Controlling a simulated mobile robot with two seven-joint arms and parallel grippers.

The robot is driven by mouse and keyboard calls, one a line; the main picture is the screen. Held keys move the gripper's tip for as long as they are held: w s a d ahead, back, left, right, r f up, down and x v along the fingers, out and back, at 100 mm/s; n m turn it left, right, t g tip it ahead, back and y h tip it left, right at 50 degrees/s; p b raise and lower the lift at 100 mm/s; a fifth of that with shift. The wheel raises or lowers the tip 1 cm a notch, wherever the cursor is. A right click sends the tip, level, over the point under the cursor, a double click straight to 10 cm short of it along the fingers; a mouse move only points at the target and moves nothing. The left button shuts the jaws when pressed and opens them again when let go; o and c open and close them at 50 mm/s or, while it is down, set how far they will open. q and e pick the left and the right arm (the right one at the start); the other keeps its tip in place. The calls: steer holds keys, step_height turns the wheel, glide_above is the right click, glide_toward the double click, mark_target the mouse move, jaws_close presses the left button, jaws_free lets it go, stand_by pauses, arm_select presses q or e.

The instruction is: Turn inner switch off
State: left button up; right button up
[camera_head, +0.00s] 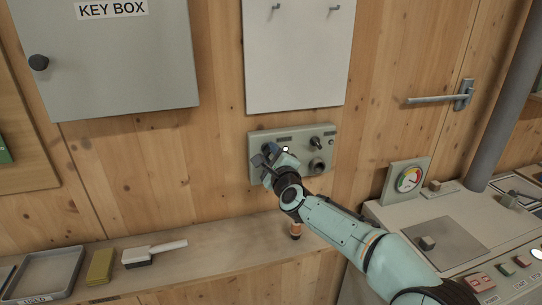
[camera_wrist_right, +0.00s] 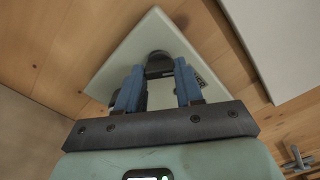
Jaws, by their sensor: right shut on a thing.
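A grey-green switch panel (camera_head: 255,137) is fixed to the wooden wall below a white board. It carries a black switch (camera_head: 316,143) at upper right and a round dark knob (camera_head: 317,165) at lower right. My right gripper (camera_head: 269,157) is at the panel's left part and covers much of it. In the right wrist view its two blue fingers (camera_wrist_right: 158,80) are on either side of a black knob (camera_wrist_right: 158,62) on the panel (camera_wrist_right: 118,65), and are shut on it. Whether this knob is the inner switch I cannot tell. My left gripper is not in view.
A grey key box (camera_head: 110,65) hangs at upper left and a white board (camera_head: 297,60) above the panel. A shelf (camera_head: 215,240) below holds a brush (camera_head: 150,253), a yellow sponge (camera_head: 100,266) and a tray (camera_head: 50,272). A console with a gauge (camera_head: 409,179) stands right.

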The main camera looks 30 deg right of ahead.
steer(key=n, duration=0.7)
steer(key=shift+p, duration=0.4)
steer(key=n, duration=0.3)
steer(key=shift+p, duration=0.3)
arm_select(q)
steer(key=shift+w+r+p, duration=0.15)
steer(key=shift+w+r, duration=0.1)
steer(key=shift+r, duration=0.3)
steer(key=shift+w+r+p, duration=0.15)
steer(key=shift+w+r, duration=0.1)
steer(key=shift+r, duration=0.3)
arm_select(e)
steer(key=shift+n, duration=1.8)
steer(key=o, duration=1)
steer(key=shift+o, duration=0.2)
